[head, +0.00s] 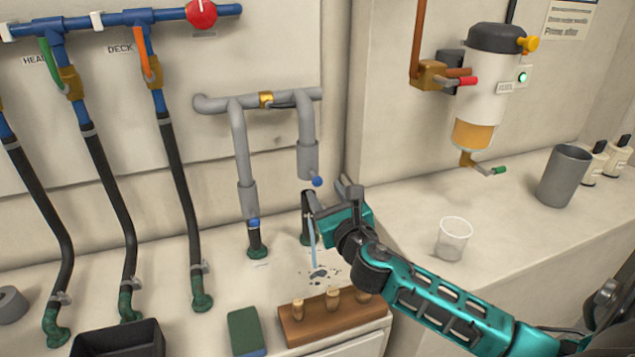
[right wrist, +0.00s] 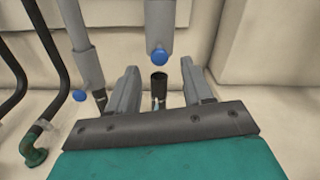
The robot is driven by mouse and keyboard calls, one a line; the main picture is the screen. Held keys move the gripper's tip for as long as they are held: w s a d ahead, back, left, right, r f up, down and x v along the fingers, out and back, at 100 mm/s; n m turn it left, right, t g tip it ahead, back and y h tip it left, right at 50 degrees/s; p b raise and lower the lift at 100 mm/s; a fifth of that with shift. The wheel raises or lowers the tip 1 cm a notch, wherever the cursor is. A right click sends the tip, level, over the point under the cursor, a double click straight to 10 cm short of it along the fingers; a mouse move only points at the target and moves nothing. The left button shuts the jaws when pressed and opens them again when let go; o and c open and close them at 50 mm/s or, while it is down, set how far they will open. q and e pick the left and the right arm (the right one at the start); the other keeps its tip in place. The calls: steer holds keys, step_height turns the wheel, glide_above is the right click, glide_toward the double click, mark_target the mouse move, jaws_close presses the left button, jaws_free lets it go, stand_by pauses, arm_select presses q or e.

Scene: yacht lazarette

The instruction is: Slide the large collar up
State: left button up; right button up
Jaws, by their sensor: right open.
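The large grey collar (head: 308,160) is on the right-hand leg of the grey pipe, with a blue knob (head: 317,181) at its lower edge. It also shows at the top of the right wrist view (right wrist: 160,25). A gap separates it from the dark upright stub (right wrist: 159,90) below. My right gripper (head: 324,197) is open below the collar. In the right wrist view its fingers appear on either side of the stub; contact cannot be told. A slimmer collar (head: 247,200) with a blue knob sits low on the left-hand leg, at its stub. My left gripper is not in view.
A thin bluish stream and a puddle (head: 319,275) show below the stub. A wooden block with pegs (head: 332,322) and a green pad (head: 245,332) lie in front. Black hoses (head: 180,190) stand left; a clear cup (head: 453,239) stands right on the ledge.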

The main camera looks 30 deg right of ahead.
mark_target(319, 184)
steer(key=shift+x, duration=2.7)
jaws_close()
